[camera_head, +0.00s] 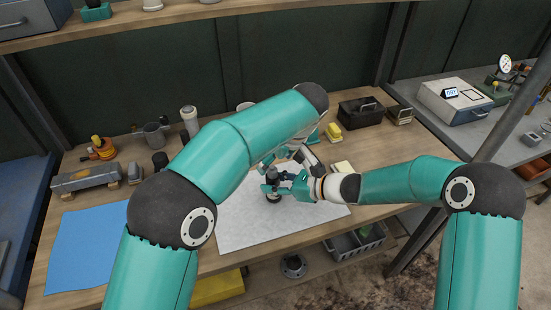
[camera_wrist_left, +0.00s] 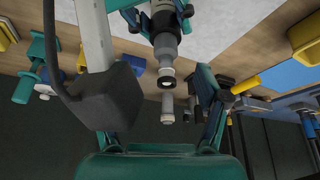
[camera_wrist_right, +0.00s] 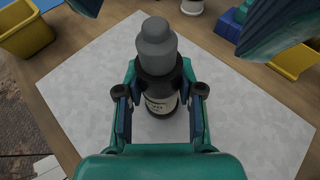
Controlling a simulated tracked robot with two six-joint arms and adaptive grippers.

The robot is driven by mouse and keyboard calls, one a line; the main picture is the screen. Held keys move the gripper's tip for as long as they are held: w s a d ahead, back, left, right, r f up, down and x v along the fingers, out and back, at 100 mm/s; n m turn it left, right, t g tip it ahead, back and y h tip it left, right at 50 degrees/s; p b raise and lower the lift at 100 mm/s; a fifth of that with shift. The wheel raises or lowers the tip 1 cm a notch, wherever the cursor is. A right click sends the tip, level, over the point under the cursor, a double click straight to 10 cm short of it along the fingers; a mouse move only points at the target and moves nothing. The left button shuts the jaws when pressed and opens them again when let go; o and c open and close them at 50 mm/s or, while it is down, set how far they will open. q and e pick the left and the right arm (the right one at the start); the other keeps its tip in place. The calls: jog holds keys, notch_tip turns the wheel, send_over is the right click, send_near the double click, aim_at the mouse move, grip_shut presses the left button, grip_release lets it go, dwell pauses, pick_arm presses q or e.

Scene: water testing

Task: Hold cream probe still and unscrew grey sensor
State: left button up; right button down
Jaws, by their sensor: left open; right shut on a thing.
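An upright dark body with a cream label (camera_wrist_right: 160,103) is in my right gripper (camera_wrist_right: 160,92), whose fingers press on both sides. I cannot tell whether this is the cream probe. A stepped grey part (camera_wrist_right: 156,42), perhaps the grey sensor, sits on its top. My left gripper (camera_wrist_left: 163,88) is open around that end, without visible contact; one finger is mostly hidden. In the head view both grippers meet over the mat, and the dark body (camera_head: 272,176) is partly covered.
A white mat (camera_head: 245,228) lies under the grippers; its front is clear. A blue mat (camera_head: 85,245) lies left. A black toolbox (camera_head: 360,112) stands back right. A pale bar with a dark block (camera_wrist_left: 106,95) and cable crowds the left wrist view; I cannot tell what it is.

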aim_at(276, 172)
pick_arm(q)
jog(key=m, duration=0.2)
jog(key=m+h, duration=0.1)
jog(key=m, duration=0.1)
jog(key=shift+s+m+t+h, duration=0.15)
jog(key=shift+m+t+h, duration=0.15)
jog(key=shift+m, duration=0.1)
jog(key=m+h, duration=0.1)
jog(key=m, duration=0.3)
jog(key=shift+s+d+f+m+h, duration=0.1)
jog(key=shift+s+d+m+h, duration=0.1)
jog(key=shift+m+h, duration=0.5)
jog(key=shift+m, duration=0.5)
jog(key=m+h, duration=0.1)
jog(key=m, duration=0.2)
jog(key=m+g+h, duration=0.1)
jog(key=m, duration=0.1)
jog(key=shift+a+m, duration=0.15)
jog(key=shift+m, duration=0.15)
jog(key=m+g, duration=0.1)
jog(key=m, duration=0.2)
jog(key=m+g+h, duration=0.1)
jog(key=m, duration=0.2)
jog(key=shift+a+m, duration=0.2)
jog(key=shift+m, duration=0.1)
jog(key=shift+f, duration=1.5)
